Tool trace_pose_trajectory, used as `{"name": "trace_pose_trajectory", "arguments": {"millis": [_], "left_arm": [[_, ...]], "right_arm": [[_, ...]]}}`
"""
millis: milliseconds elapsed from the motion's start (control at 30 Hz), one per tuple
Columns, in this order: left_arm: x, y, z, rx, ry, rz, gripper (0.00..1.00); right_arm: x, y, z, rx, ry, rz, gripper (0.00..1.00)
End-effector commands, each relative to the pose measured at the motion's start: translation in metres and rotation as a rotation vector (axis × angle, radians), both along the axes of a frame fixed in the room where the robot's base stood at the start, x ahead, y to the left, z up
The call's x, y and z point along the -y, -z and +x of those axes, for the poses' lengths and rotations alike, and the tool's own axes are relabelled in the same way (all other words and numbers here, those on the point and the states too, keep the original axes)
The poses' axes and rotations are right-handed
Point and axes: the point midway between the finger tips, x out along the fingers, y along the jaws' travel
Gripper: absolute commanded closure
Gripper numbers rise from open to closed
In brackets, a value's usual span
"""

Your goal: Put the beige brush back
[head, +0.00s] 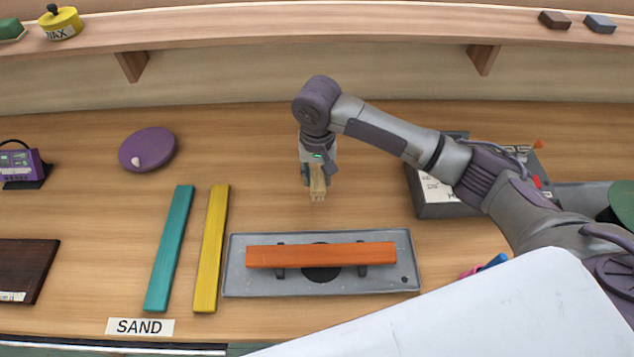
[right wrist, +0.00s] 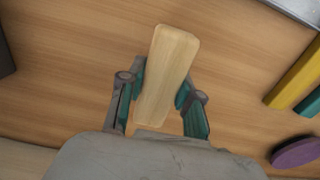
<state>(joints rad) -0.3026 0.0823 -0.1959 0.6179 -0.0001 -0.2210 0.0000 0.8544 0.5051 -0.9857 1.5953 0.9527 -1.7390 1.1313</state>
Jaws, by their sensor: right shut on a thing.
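The beige brush shows as a pale wooden block (right wrist: 170,75) between the fingers in the right wrist view; its lower end (head: 318,190) also shows in the head view. My right gripper (head: 317,178) is shut on it, and the fingers (right wrist: 162,95) press its two long sides. The brush points down, over bare wood behind the grey metal plate (head: 235,280). I cannot tell its exact height above the table. My left gripper is not in view.
An orange bar (head: 320,255) lies across the plate. A yellow bar (head: 211,250) and a teal bar (head: 168,250) lie left of it, near a SAND label (head: 140,327). A purple disc (head: 147,149) is at the back left. A grey box (head: 430,195) stands right, partly behind my arm.

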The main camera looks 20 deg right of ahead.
Motion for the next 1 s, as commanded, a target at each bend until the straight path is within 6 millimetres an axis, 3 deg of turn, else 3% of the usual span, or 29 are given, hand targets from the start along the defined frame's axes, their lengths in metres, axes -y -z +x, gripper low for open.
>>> {"name": "trace_pose_trajectory", "arguments": {"millis": [133,333,733,767,900,1000], "left_arm": [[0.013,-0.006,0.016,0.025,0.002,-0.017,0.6],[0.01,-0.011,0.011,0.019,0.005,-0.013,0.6],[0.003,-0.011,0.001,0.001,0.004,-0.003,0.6],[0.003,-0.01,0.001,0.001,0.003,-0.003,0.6],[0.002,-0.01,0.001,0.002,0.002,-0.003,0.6],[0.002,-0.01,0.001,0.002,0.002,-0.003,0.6]], "right_arm": [[-0.001,0.013,0.002,-0.003,0.0,-0.002,1.0],[-0.001,0.039,0.001,0.0,0.0,-0.001,1.0],[-0.001,0.045,0.001,0.0,-0.001,-0.001,1.0],[-0.001,0.045,0.001,0.001,-0.001,-0.001,0.63],[-0.001,0.045,0.001,0.001,-0.001,-0.001,0.41],[-0.001,0.045,0.001,0.001,-0.001,-0.001,0.41]]}}
